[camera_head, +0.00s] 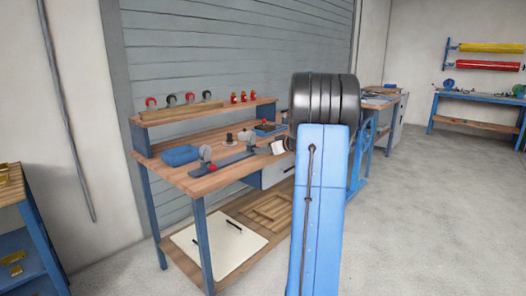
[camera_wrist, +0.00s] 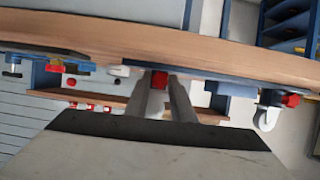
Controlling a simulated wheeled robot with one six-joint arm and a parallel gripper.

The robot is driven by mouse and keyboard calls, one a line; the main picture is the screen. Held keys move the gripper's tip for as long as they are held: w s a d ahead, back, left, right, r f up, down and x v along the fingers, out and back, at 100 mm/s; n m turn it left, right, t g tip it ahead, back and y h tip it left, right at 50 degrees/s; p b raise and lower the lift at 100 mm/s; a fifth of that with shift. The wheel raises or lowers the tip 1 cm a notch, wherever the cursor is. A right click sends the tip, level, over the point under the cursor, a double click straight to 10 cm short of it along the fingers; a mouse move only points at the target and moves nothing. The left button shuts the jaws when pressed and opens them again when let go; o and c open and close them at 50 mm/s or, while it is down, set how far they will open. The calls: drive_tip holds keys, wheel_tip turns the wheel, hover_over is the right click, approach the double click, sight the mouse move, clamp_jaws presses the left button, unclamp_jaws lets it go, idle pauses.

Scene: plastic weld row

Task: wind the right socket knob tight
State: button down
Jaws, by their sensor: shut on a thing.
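In the wrist view, which shows the bench upside down, a red knob (camera_wrist: 159,80) sits between the two grey fingers of my gripper (camera_wrist: 160,87). The fingers are shut on it, and they cover its sides. A second red knob (camera_wrist: 290,100) stands apart at the right, by a pale round part (camera_wrist: 266,118). In the head view a long grey-blue fixture (camera_head: 228,161) lies on the workbench, with a red knob (camera_head: 212,167) near its left end. The knob in my gripper cannot be made out in the head view.
The wooden workbench (camera_head: 205,184) also holds a blue bin (camera_head: 181,156) at the left. Its upper shelf (camera_head: 190,115) carries several small red and dark items. The floor at the right is clear.

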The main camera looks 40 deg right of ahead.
drive_tip(key=shift+d+m+y, duration=0.15)
drive_tip(key=shift+m+y, duration=0.6)
drive_tip(key=shift+m, duration=0.25)
drive_tip(key=shift+d+m+y, duration=0.1)
drive_tip(key=shift+m+y, duration=0.65)
drive_tip(key=shift+m, duration=0.25)
drive_tip(key=c, duration=1.5)
unclamp_jaws()
drive_tip(key=shift+a+n+h, duration=0.2)
drive_tip(key=shift+n+h, duration=0.5)
drive_tip(key=shift+n, duration=0.2)
drive_tip(key=shift+a+n+h, duration=0.1)
drive_tip(key=shift+n+h, duration=0.7)
drive_tip(key=shift+n, duration=0.3)
drive_tip(key=v, duration=1.7)
drive_tip(key=shift+s, duration=0.2)
